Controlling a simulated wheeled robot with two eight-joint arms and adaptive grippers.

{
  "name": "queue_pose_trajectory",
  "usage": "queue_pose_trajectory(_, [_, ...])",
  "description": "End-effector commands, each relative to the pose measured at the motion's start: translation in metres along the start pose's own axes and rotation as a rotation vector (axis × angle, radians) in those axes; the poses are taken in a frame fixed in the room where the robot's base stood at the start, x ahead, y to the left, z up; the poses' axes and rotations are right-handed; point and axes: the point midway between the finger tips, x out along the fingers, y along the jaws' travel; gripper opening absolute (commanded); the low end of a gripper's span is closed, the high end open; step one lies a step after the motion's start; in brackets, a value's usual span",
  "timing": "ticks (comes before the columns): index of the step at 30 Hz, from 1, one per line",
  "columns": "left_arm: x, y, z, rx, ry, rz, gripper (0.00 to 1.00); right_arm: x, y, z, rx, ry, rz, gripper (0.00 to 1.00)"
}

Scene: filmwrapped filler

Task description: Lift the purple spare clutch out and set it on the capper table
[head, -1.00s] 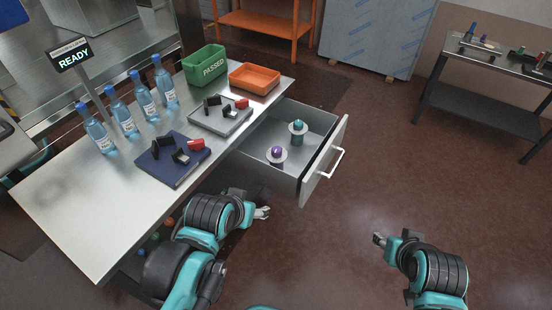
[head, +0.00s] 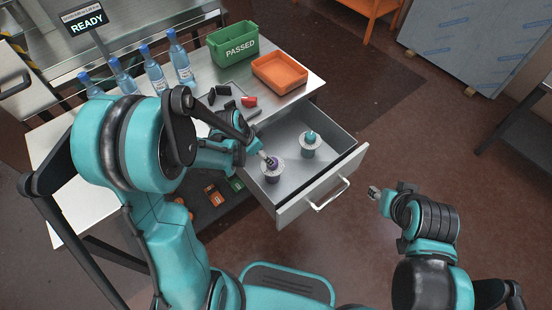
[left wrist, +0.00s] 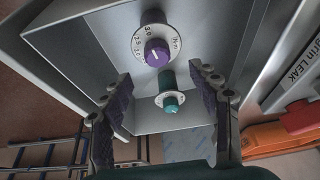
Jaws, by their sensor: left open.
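The purple spare clutch (head: 271,165) stands upright in the open drawer (head: 327,194), with a pale ring around its purple top. In the left wrist view the purple clutch (left wrist: 157,53) shows a numbered white dial and lies beyond the fingertips. My left gripper (head: 265,157) is right by it in the head view, open and empty, its two fingers (left wrist: 160,95) spread wide. A teal clutch (head: 310,145) stands farther back in the same drawer; it also shows in the left wrist view (left wrist: 170,98). The capper table (head: 288,98) is left of the drawer. My right gripper (head: 374,193) is away over the floor; its jaw state is unclear.
A green PASSED bin (head: 234,47) and an orange tray (head: 280,73) stand at the table's back. Several bottles (head: 181,62) line its far side. Small black and red parts (head: 249,101) lie near my left arm, which hides much of the tabletop.

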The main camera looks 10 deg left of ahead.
Motion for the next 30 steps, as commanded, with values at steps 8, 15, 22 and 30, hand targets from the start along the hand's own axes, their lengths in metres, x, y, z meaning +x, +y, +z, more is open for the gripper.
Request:
queue_pose_trajectory(8, [0.029, -0.001, 0.002, 0.018, -0.001, 0.012, 0.61, 0.007, 0.0, 0.006, 0.0, 0.0, 0.0, 0.4])
queue_pose_trajectory(15, [0.053, 0.004, 0.001, 0.019, -0.001, 0.011, 0.61, 0.018, 0.0, 0.013, 0.0, 0.0, 0.0, 0.4])
queue_pose_trajectory(22, [0.085, 0.006, 0.001, 0.017, 0.0, 0.011, 0.61, 0.03, 0.0, 0.022, 0.0, 0.0, 0.0, 0.4])
queue_pose_trajectory(30, [0.084, 0.006, 0.0, 0.016, 0.0, 0.011, 0.48, 0.029, 0.0, 0.021, 0.0, 0.0, 0.0, 0.4])
